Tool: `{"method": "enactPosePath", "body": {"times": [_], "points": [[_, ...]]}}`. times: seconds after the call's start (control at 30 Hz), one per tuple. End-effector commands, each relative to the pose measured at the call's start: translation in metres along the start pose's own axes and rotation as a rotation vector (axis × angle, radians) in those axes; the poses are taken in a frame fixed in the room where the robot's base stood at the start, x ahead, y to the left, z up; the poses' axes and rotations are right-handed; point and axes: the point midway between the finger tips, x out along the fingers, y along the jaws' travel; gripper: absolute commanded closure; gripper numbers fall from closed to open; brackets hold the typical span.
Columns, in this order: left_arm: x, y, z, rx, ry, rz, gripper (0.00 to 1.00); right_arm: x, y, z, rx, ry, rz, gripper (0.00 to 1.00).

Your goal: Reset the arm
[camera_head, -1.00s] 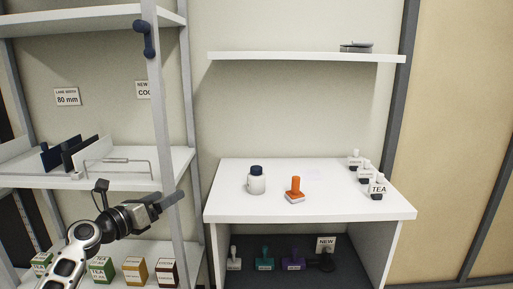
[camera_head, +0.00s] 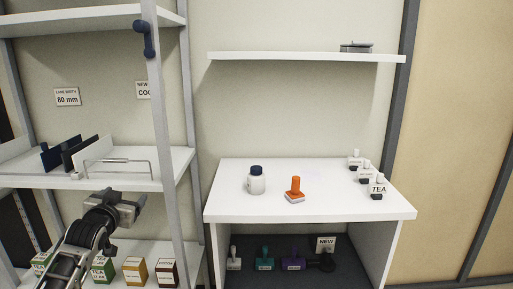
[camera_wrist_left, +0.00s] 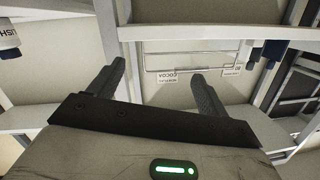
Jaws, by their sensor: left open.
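My left gripper (camera_head: 138,203) is at the lower left of the head view, in front of the left shelf rack and apart from the things on it. In the left wrist view the two dark fingers of this gripper (camera_wrist_left: 158,88) stand wide apart with nothing between them. My left arm comes up from the bottom left edge. My right gripper does not show in either view.
The left rack's middle shelf (camera_head: 130,183) holds dark dividers and a wire frame. Several tea boxes (camera_head: 134,270) stand below.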

Motion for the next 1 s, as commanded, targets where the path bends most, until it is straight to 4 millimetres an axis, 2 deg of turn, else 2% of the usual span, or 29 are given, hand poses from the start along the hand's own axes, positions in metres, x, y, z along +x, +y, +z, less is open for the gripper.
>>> {"method": "enactPosePath", "body": {"times": [0.03, 0.17, 0.27, 0.37, 0.47, 0.57, 0.6, 0.7, 0.8, 0.9, 1.0], "points": [[-0.005, 0.009, 0.013, 0.051, -0.012, 0.008, 0.22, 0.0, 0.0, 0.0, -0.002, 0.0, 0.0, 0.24], [-0.028, 0.043, 0.051, 0.04, -0.05, 0.066, 0.22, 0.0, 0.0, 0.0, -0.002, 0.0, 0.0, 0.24], [-0.051, 0.069, 0.081, 0.035, -0.082, 0.112, 0.22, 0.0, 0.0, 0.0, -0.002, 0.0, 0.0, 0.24], [-0.082, 0.098, 0.115, 0.023, -0.121, 0.165, 0.22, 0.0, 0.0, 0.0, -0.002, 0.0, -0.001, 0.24], [-0.126, 0.132, 0.151, 0.0, -0.172, 0.228, 0.22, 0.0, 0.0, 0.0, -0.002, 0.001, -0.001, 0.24], [-0.184, 0.166, 0.184, -0.039, -0.231, 0.295, 0.22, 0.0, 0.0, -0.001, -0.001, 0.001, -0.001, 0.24], [-0.21, 0.178, 0.196, -0.059, -0.257, 0.32, 0.22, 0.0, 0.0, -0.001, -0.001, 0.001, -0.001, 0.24], [-0.27, 0.202, 0.213, -0.111, -0.317, 0.37, 0.22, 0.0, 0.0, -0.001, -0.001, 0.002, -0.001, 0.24], [-0.316, 0.216, 0.22, -0.158, -0.365, 0.401, 0.22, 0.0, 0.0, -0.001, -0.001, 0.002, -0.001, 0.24], [-0.347, 0.222, 0.221, -0.191, -0.397, 0.417, 0.22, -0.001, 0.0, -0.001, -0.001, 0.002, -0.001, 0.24], [-0.361, 0.225, 0.221, -0.209, -0.413, 0.423, 0.22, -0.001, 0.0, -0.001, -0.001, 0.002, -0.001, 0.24]]}}
